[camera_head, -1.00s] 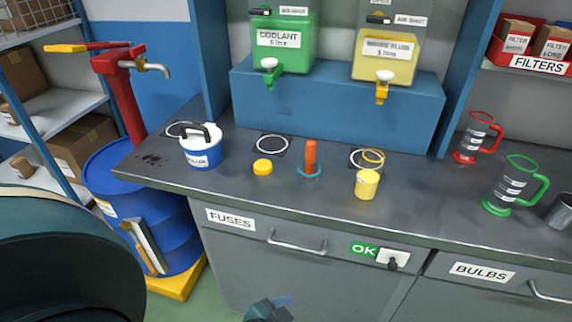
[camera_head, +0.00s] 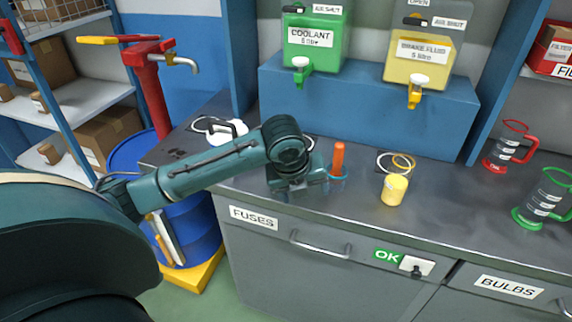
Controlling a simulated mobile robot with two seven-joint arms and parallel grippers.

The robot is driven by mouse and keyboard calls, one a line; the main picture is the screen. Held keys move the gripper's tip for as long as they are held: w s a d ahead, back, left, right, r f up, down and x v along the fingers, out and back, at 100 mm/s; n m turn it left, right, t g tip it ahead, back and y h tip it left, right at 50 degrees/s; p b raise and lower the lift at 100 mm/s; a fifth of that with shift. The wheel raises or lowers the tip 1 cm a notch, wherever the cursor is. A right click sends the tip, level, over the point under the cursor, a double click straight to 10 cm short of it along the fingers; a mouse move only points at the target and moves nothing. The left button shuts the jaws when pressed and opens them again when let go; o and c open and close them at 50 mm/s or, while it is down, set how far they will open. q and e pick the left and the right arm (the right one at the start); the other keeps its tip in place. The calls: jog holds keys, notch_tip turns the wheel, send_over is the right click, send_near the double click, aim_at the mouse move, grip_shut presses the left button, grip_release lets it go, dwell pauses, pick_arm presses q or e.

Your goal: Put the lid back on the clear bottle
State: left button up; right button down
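My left gripper (camera_head: 300,190) reaches over the bench from the left, just left of a small see-through, blue-tinted vessel (camera_head: 339,182) with an upright orange stick (camera_head: 339,156) in it. Whether this vessel is the clear bottle I cannot tell. The gripper points down and covers the spot where a flat round yellow lid lay; the lid is hidden now. Whether the fingers are open or shut on it is not clear. My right gripper is not in view.
Coolant (camera_head: 314,45) and brake fluid (camera_head: 418,55) containers stand on a blue shelf (camera_head: 370,110). Red-handled (camera_head: 508,146) and green-handled (camera_head: 543,199) jugs stand right.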

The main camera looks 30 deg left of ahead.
pick_arm(q)
jog(key=w+a+r+m+y, duration=0.1)
jog(key=w+a+r+m, duration=0.2)
jog(key=a+r, duration=0.5)
jog(key=shift+w+a+r+m, duration=0.4)
jog(key=shift+a+m, duration=0.3)
jog(key=shift+m, duration=0.2)
jog(key=shift+f, duration=0.1)
jog(key=x, duration=0.7)
jog(key=shift+w+a+f, duration=0.15)
jog(key=shift+w+f, duration=0.05)
jog(key=shift+f, duration=0.15)
jog(key=shift+y, duration=0.3)
jog(key=x, duration=0.5)
jog(key=shift+w, duration=0.4)
jog(key=shift+c, duration=0.5)
jog(key=c, duration=1)
